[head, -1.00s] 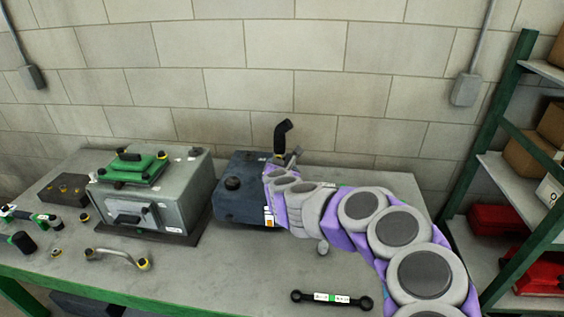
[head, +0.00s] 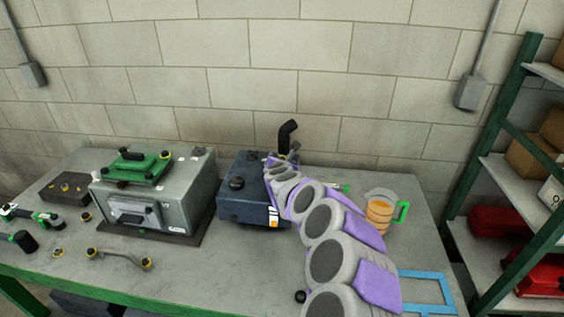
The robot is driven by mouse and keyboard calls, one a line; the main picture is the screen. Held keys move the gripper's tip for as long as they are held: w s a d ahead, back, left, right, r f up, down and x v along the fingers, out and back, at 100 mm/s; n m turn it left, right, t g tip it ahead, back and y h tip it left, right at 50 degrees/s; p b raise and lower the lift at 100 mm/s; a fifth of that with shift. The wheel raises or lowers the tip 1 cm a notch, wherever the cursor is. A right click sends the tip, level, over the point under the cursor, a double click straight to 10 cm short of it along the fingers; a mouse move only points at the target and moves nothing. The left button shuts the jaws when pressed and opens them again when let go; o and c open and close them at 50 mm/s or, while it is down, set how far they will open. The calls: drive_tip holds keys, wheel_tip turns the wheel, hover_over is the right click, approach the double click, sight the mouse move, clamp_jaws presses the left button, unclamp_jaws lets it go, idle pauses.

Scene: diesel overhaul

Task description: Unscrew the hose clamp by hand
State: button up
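A black bent hose (head: 287,133) stands up from the rear right corner of a dark blue-grey tank (head: 240,187) on the bench. The hose clamp is too small and too covered to make out; the foot of the hose is partly hidden by my arm. My purple and grey arm reaches in from the lower right. My gripper (head: 293,152) is at the foot of the hose, on its right side. It shows only as a small grey shape, and I cannot tell whether it touches the clamp or how its fingers stand.
A grey metal box (head: 165,205) with a green-topped part (head: 137,167) stands left of the tank. Small fittings and a bent pipe (head: 122,256) lie at the left. A jug with orange liquid (head: 380,211) and a blue frame (head: 428,275) are right of my arm. Shelves stand at far right.

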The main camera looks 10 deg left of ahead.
drive_tip(key=shift+w+a+f, duration=0.15)
drive_tip(key=shift+a, duration=0.2)
drive_tip(key=shift+d, duration=0.65)
drive_tip(key=shift+c, duration=0.2)
drive_tip(key=shift+d, duration=0.15)
drive_tip(key=shift+c, duration=0.9)
drive_tip(key=shift+a, duration=0.45)
drive_tip(key=c, duration=0.6)
drive_tip(key=shift+d, duration=0.1)
drive_tip(key=shift+c, duration=1.2)
drive_tip(key=shift+r+p, duration=0.2)
drive_tip(key=shift+p, duration=0.25)
